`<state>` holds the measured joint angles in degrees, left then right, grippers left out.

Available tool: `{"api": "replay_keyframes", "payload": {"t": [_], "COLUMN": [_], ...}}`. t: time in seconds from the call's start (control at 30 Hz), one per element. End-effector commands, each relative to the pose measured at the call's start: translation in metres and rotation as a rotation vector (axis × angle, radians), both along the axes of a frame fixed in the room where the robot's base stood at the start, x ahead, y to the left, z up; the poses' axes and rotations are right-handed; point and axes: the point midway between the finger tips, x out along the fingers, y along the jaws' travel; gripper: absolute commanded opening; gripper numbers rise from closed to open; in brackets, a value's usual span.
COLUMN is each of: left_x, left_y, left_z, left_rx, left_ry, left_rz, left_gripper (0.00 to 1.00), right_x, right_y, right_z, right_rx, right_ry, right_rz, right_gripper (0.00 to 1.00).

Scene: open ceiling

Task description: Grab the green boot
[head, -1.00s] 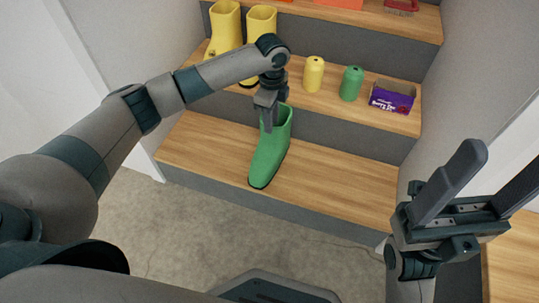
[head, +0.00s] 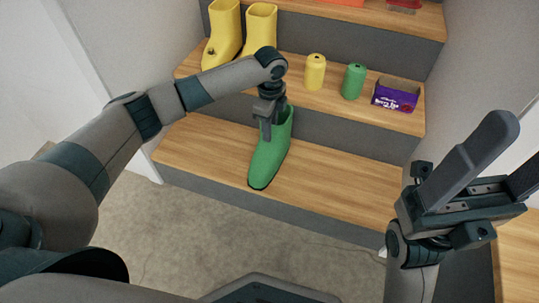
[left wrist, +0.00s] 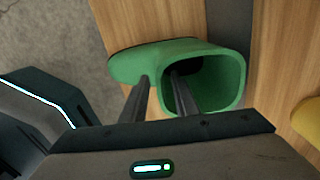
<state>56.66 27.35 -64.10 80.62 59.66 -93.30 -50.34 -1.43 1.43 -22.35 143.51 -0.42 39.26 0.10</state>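The green boot (head: 270,158) stands upright on the lowest wooden step, its toe toward me and its opening upward. My left gripper (head: 270,132) reaches down from above at the boot's top. In the left wrist view, the boot's rim (left wrist: 243,85) surrounds a dark opening. One finger of my left gripper (left wrist: 162,78) is inside the opening and the other is outside, over the boot's front. The fingers look apart, with the boot's wall between them. My right gripper (head: 500,155) is open and empty at the right, away from the boot.
The step above holds yellow boots (head: 224,35), a yellow can (head: 315,72), a green can (head: 353,81) and a purple box (head: 396,96). Walls bound the steps on both sides. The lowest step is clear right of the boot.

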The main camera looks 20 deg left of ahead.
Motion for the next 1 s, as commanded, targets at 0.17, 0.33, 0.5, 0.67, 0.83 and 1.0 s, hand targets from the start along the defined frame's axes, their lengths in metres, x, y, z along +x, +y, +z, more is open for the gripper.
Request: {"api": "replay_keyframes", "payload": {"t": [0.17,0.33,0.5,0.67,0.83,1.0], "left_x": [0.0005,0.0003,0.0003,0.0003,0.0002,0.0001], "left_y": [-0.0001,-0.0001,-0.0001,-0.0001,-0.0001,-0.0001], "left_z": [-0.0048,-0.0045,-0.0045,-0.0045,-0.0045,-0.0046], "left_rx": [-0.001,0.0,0.0,0.0,0.0,0.0], "left_ry": [-0.002,-0.001,-0.001,-0.001,-0.001,0.0], "left_rz": [0.0,0.0,0.0,0.0,0.0,0.0], "left_gripper": [0.27,0.27,0.27,0.01,0.0,0.0], "right_x": [-0.0005,-0.0005,-0.0006,-0.0006,-0.0005,-0.0003], "right_y": [0.0005,0.0004,0.0003,0.0001,-0.0001,-0.0001], "right_z": [0.0009,0.0008,0.0007,0.0006,0.0003,0.0], "right_rx": [0.001,0.001,0.001,0.001,0.0,-0.002], "right_ry": [-0.006,-0.005,-0.005,-0.005,-0.005,-0.005], "right_rz": [0.004,0.003,0.003,0.003,0.001,0.001], "right_gripper": [0.69,0.69,0.69,0.69,0.69,0.69]}}
